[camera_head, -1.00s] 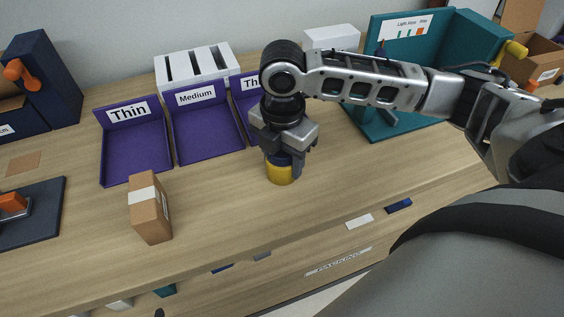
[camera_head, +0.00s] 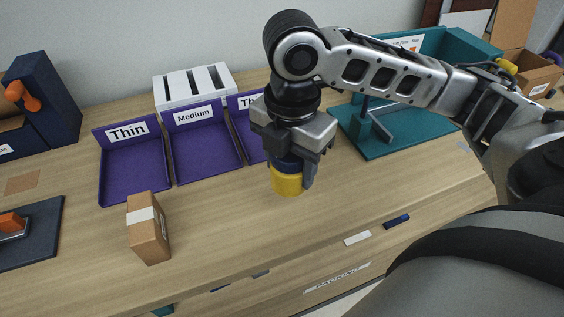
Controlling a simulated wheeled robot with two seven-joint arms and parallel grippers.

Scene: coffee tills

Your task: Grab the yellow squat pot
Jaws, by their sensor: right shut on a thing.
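The yellow squat pot (camera_head: 287,184) is in the middle of the head view, below my right gripper (camera_head: 291,170). Its lower part is yellow and a dark blue band shows above it. My right gripper points down and is shut on the pot, with a finger visible on its right side. The pot appears held a little above the wooden table. The gripper hides the pot's top. My left gripper is not in view.
Purple trays labelled Thin (camera_head: 133,176) and Medium (camera_head: 207,153) stand behind to the left, with a third partly hidden. A brown box (camera_head: 148,234) stands at front left. A teal stand (camera_head: 392,146) is at the right. The table front (camera_head: 235,235) is clear.

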